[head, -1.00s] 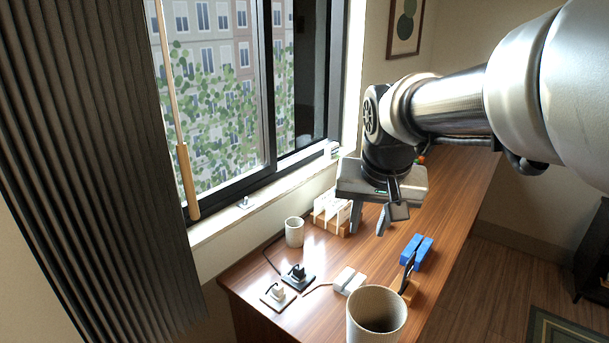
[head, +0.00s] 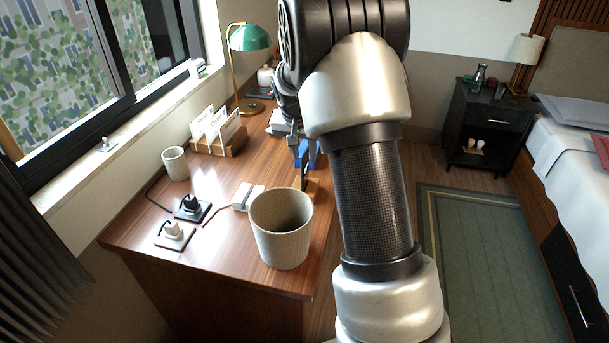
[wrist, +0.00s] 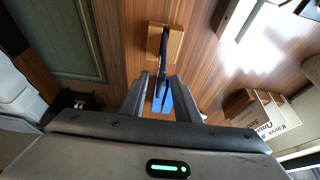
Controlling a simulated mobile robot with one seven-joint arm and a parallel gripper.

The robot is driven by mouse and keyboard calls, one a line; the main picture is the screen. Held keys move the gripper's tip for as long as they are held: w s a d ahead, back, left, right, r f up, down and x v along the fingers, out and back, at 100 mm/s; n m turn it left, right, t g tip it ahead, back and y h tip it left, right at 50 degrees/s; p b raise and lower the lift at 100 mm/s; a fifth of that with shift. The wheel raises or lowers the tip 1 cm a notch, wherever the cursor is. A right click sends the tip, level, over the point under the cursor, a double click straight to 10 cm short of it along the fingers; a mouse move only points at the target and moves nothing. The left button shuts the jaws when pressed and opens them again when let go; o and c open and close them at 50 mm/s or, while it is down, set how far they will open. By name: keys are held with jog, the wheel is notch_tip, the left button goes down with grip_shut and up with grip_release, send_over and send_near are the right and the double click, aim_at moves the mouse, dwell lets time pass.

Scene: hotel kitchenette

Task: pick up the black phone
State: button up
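A slim dark upright thing, seen nearly edge-on and likely the black phone (head: 301,172), stands on a small wooden stand (head: 312,187) on the desk. In the wrist view the dark phone (wrist: 162,46) and its wooden stand (wrist: 174,42) lie just beyond my fingertips. My gripper (wrist: 158,76) is open and empty, its fingers apart. A blue thing (wrist: 166,104) shows below and between the fingers. In the head view my gripper (head: 294,144) is mostly hidden behind my arm, above the desk near the blue thing (head: 313,155).
A beige ribbed bin or cup (head: 282,240) stands large in front. A white block (head: 246,198), chargers (head: 191,208), a small cup (head: 175,163) and a card holder (head: 232,146) are on the desk (head: 130,236). A green lamp (head: 249,37) stands behind. The floor rug (head: 490,265) is clear.

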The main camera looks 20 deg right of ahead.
aim_at(306, 167)
jog(key=b+x, duration=0.1)
jog(key=x, duration=0.7)
jog(key=shift+w+f, duration=0.15)
jog(key=shift+f, duration=0.15)
jog(key=shift+a, duration=0.1)
grip_shut()
